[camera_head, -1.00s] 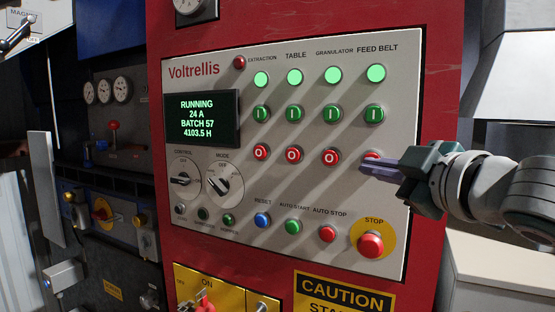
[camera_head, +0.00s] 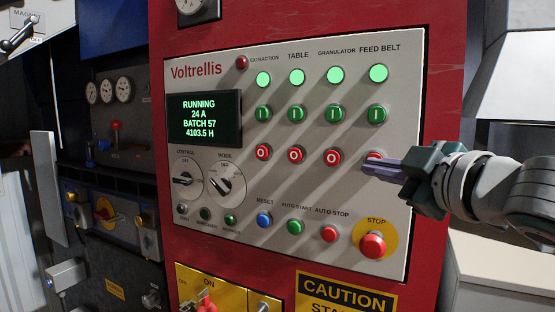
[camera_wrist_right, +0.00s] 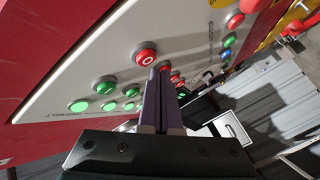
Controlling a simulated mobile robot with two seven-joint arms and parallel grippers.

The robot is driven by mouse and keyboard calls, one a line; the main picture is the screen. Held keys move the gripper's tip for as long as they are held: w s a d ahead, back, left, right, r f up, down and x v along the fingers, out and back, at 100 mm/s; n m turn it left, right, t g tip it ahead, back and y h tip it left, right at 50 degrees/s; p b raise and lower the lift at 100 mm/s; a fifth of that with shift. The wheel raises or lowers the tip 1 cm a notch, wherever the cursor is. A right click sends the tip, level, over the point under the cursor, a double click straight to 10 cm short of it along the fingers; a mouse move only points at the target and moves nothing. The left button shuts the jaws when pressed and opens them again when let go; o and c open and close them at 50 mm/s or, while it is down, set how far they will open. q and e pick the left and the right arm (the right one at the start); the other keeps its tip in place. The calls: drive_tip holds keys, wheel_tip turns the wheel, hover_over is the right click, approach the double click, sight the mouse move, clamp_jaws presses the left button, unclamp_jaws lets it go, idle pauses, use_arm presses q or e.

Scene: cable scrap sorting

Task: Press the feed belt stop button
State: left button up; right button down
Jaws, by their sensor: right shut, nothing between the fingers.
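The feed belt stop button (camera_head: 374,156) is red, in the rightmost column under the green feed belt start button (camera_head: 376,114). My right gripper (camera_head: 367,166) comes in from the right with its fingers together and empty. Its tips cover the lower part of the stop button in the head view. In the right wrist view the stop button (camera_wrist_right: 146,54), marked O, shows just beyond the fingertips (camera_wrist_right: 158,74). I cannot tell whether they touch. The feed belt lamp (camera_head: 378,73) is lit green and the display (camera_head: 204,119) reads RUNNING. My left gripper is out of view.
Other red stop buttons (camera_head: 332,156) stand in the same row to the left. A large red STOP button (camera_head: 372,244) on a yellow disc is below my gripper. Blue, green and red buttons line the bottom row. A rotary mode switch (camera_head: 220,184) is at the left.

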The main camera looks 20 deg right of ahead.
drive_tip(key=shift+w+d, duration=0.1)
idle(0.5)
drive_tip(key=shift+w+d, duration=0.2)
drive_tip(key=shift+d, duration=0.05)
drive_tip(key=shift+w+d, duration=0.3)
drive_tip(key=shift+d, duration=0.05)
idle(0.7)
idle(0.3)
drive_tip(key=shift+s+a+p, duration=0.45)
drive_tip(key=shift+s+a, duration=0.15)
drive_tip(key=shift+a, duration=0.05)
